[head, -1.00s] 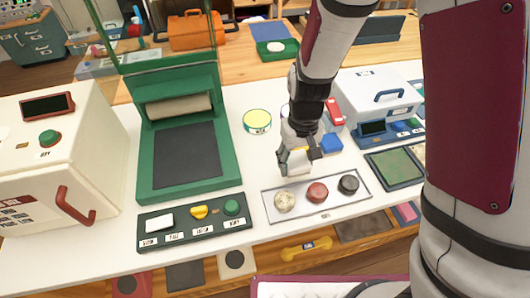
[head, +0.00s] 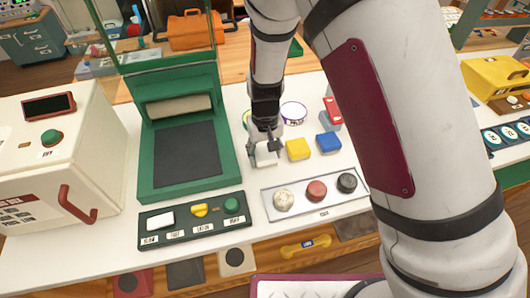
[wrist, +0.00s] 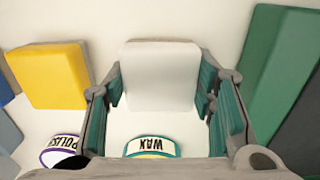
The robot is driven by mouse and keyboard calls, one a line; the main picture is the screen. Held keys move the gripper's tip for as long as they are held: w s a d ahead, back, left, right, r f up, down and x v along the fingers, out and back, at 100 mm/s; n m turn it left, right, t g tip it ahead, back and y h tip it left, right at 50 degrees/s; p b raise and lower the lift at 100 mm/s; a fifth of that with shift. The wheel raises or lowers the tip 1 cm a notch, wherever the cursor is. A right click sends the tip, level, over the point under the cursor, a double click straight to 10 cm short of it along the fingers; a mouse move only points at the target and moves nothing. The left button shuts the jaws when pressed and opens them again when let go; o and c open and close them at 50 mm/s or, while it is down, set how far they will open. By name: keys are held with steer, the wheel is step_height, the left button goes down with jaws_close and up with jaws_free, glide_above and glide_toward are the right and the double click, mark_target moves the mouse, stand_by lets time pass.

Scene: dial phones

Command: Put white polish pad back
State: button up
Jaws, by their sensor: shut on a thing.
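The white polish pad (wrist: 161,75) is a plain white block between the fingers of my gripper (wrist: 163,95) in the wrist view. My gripper (head: 263,153) is shut on it. In the head view the pad (head: 266,158) shows small below the fingers, just left of a yellow block (head: 298,149). The pad is at or close above the white counter; I cannot tell if it touches. A blue block (head: 328,144) and a red block (head: 331,112) stand further right. A purple-rimmed polish tin (head: 293,112) is behind. The wax tin (wrist: 152,147) is mostly hidden behind my gripper in the head view.
A green press (head: 183,150) stands left of my gripper. A dark button panel (head: 192,218) and a tray (head: 325,209) with cream, red and black round pieces lie in front. A cream box (head: 60,150) is at far left. My arm covers the right side.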

mark_target(265, 152)
steer(key=o, duration=1.1)
steer(key=shift+f, duration=0.15)
step_height(265, 152, up, 12)
steer(key=shift+r, duration=0.2)
